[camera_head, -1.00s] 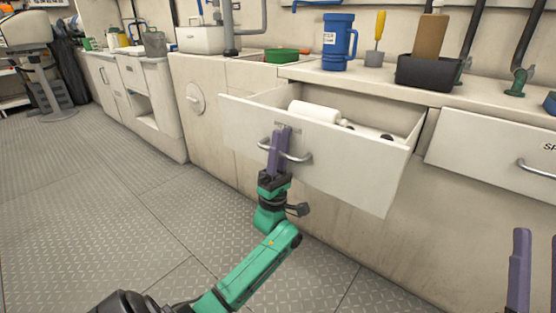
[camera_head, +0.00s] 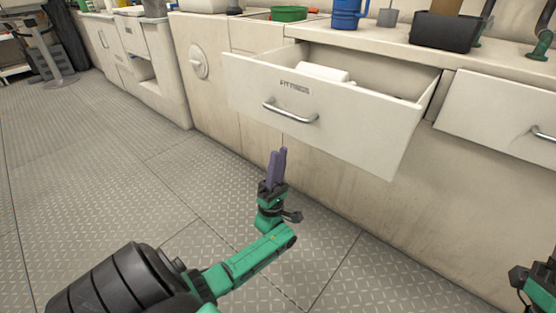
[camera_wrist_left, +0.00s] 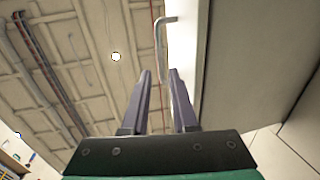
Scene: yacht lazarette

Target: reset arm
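My left gripper (camera_head: 279,153) has two purple fingers pointing up, in front of the open drawer and below its handle. In the left wrist view the fingers (camera_wrist_left: 160,75) stand apart with an empty gap between them. The metal drawer handle (camera_head: 290,112) is free of the gripper in the head view. It also shows beyond the fingertips in the left wrist view (camera_wrist_left: 160,40). The drawer (camera_head: 345,120) is pulled out and holds a white roll (camera_head: 323,73). Part of my right arm shows at the lower right edge; its fingers cannot be made out.
The counter (camera_head: 390,43) carries a blue mug (camera_head: 347,13), a black bin (camera_head: 445,31) and a green bowl (camera_head: 289,14). Another drawer front (camera_head: 500,115) is at the right. The metal floor (camera_head: 120,180) at the left is clear.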

